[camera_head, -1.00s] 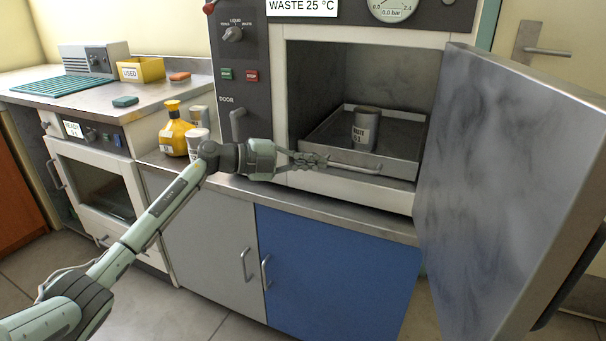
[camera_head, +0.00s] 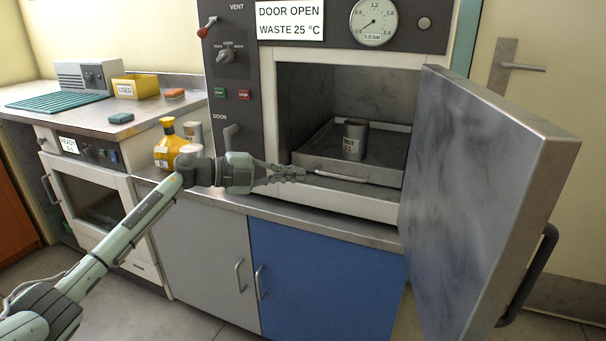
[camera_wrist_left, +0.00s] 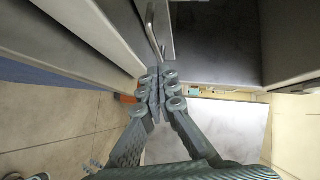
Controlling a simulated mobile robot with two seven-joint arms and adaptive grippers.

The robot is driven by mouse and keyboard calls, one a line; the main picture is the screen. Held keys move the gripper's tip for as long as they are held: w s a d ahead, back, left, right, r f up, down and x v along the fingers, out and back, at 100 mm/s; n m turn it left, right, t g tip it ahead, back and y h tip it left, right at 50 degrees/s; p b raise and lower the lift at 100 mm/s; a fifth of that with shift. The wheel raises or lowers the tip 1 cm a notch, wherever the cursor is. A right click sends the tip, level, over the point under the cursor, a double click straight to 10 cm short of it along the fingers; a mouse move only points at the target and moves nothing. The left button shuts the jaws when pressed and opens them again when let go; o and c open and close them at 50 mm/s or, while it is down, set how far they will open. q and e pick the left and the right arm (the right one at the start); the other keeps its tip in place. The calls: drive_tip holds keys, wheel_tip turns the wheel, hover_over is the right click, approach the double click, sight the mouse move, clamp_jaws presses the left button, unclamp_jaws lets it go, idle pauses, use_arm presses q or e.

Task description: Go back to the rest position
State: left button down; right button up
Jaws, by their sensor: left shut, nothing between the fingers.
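My left gripper (camera_head: 290,173) is shut and empty in the head view, in front of the incubator's opening, near the left end of the tray handle (camera_head: 345,177). In the left wrist view its closed fingers (camera_wrist_left: 158,92) point toward a metal handle (camera_wrist_left: 152,28); I cannot tell whether they touch it. The metal tray (camera_head: 310,150) sits in the chamber with a grey labelled canister (camera_head: 354,140) upright in it. The incubator door (camera_head: 480,190) stands wide open on the right. My right gripper is not in view.
The display (camera_head: 290,20) reads "DOOR OPEN, WASTE 25 °C". A yellow bottle (camera_head: 168,145) and pale containers stand on the ledge behind my left wrist. A yellow "USED" bin (camera_head: 136,87) is on the left counter. Floor is clear at the lower left.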

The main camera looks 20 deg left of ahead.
use_arm(q)
drive_tip(key=f+v, duration=0.1)
drive_tip(key=v, duration=0.6)
drive_tip(key=shift+a+r+b, duration=0.2)
drive_tip(key=shift+a+b, duration=0.2)
drive_tip(key=shift+a, duration=0.15)
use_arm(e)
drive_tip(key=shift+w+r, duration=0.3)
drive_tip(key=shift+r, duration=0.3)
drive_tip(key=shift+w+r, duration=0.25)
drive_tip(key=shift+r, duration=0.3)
